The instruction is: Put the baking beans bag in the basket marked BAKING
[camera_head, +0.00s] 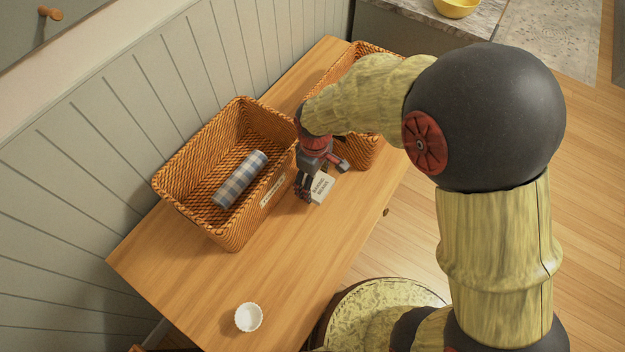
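The baking beans bag (321,190) is a small cream-white packet with dark print, at the table's middle in front of the gap between the two baskets. My gripper (324,181) is right at the bag, pointing down. Its dark fingers look spread apart, one at the bag's left edge and one above its right side; I cannot see firm contact. The left rattan basket (227,238) has a pale label on its front, too small to read. The right rattan basket (362,150) is mostly hidden behind my arm, and no label shows on it.
A blue-and-white checked roll (240,180) lies in the left basket. A small white fluted cup (248,317) stands at the near end of the wooden table (300,262). The panelled wall is close behind the baskets. The table front is mostly clear.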

